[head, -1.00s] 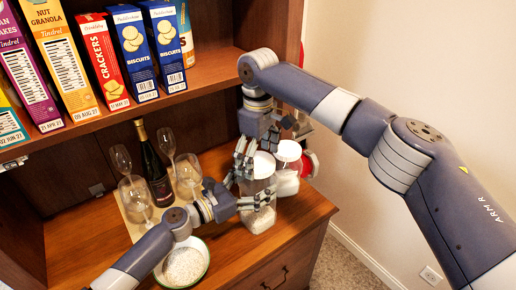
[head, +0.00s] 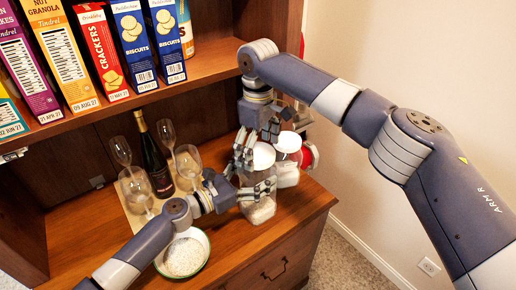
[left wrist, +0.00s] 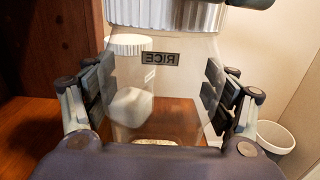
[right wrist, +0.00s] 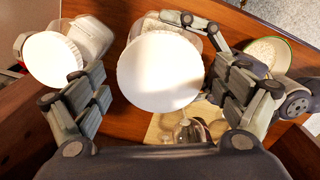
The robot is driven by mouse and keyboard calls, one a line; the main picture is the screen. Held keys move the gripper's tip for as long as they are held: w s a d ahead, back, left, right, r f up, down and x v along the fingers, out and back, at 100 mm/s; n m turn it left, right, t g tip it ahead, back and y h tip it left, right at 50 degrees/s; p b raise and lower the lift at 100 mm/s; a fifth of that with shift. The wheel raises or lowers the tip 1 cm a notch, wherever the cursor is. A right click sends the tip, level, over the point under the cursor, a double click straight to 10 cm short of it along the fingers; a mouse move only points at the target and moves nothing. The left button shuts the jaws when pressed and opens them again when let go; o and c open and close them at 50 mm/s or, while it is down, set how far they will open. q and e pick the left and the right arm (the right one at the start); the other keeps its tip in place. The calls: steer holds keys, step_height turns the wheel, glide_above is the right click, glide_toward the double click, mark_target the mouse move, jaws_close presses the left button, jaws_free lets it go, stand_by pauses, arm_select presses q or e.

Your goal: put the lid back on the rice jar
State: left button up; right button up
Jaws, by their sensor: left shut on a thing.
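The rice jar (head: 258,213) is a clear jar with rice low inside, upright near the counter's right front. Its "RICE" label shows mirrored through the glass in the left wrist view (left wrist: 160,75). My left gripper (head: 256,190) is shut on the jar's sides. The white ribbed lid (head: 263,156) is on the jar's mouth; in the left wrist view (left wrist: 185,14) its rim meets the jar top. I cannot tell if it is fully seated. My right gripper (right wrist: 160,95) is open above the jar, its fingers either side of the lid with gaps showing.
A second white-lidded jar (head: 288,143) stands close behind the rice jar, with a red object (head: 309,156) beside it. A bowl of rice (head: 184,255) is at the front. A dark bottle (head: 157,165) and several glasses stand on a board at left. Boxes fill the shelf above.

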stand_by(0.3)
step_height(320, 180, up, 12)
stand_by(0.5)
arm_select(q)
steer(key=o, duration=2.1)
steer(key=shift+o, duration=0.2)
steer(key=v, duration=1.2)
